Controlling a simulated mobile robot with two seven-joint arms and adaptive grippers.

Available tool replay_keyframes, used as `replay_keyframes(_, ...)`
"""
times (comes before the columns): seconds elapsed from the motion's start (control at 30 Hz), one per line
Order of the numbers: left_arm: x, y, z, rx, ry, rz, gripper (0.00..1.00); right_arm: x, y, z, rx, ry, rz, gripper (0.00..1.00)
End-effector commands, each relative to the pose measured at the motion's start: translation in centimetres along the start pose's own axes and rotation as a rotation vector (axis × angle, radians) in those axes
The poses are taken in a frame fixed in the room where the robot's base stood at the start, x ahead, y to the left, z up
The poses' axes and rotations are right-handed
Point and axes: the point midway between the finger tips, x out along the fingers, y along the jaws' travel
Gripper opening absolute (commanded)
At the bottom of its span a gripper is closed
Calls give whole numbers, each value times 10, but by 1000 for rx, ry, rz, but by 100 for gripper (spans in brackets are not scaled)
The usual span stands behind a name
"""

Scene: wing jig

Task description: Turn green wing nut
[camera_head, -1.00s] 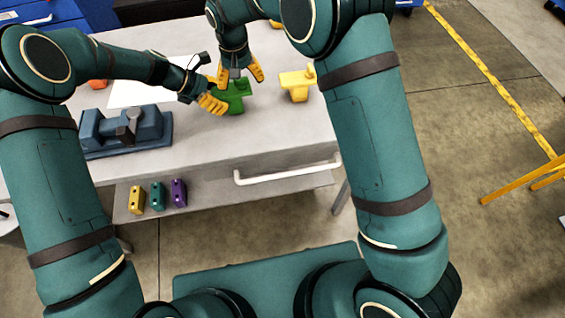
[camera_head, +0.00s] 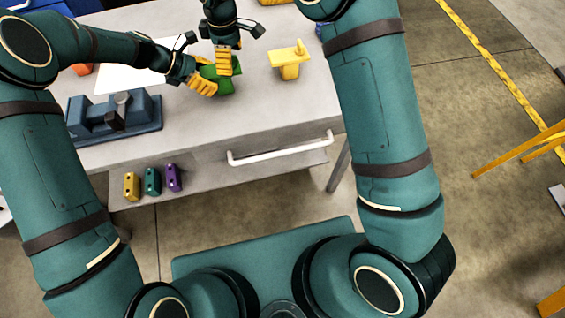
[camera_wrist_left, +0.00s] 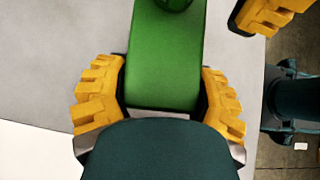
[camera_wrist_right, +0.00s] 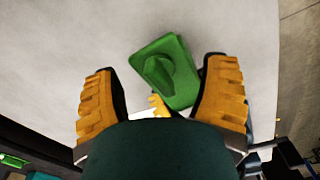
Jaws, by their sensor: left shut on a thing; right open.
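The green wing nut piece (camera_head: 226,76) is on the grey table, partly hidden by my grippers in the head view. My left gripper (camera_wrist_left: 163,72) is shut on its green block (camera_wrist_left: 166,50), with a finger on each side; a rounded green part (camera_wrist_left: 175,4) shows at the top edge. My right gripper (camera_wrist_right: 163,75) is open above the piece, fingers pointing down. The right wrist view shows the green top with a raised wing (camera_wrist_right: 160,75) between its fingers, nearer the right-hand finger. My left gripper (camera_head: 203,84) comes in from the left in the head view.
A yellow piece of similar form (camera_head: 289,62) stands to the right on the table. A blue fixture (camera_head: 115,118) is at the left, beside a white sheet (camera_head: 128,78). Small yellow, teal and purple blocks (camera_head: 173,178) sit on the lower shelf. A white handle (camera_head: 280,150) runs along the front.

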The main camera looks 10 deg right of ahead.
Motion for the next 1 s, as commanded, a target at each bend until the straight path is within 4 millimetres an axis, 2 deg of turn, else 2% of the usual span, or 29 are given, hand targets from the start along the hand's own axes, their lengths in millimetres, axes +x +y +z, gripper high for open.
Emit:
replay_keyframes(0.37,0,0,1,1,-1,1,17,0,1,0,-416,0,-15,73)
replay_keyframes(0.4,0,0,1,1,-1,1,17,-11,2,-1,-406,2,-10,73)
replay_keyframes(1.0,0,0,1,1,-1,1,17,-120,3,-1,-401,3,-11,73)
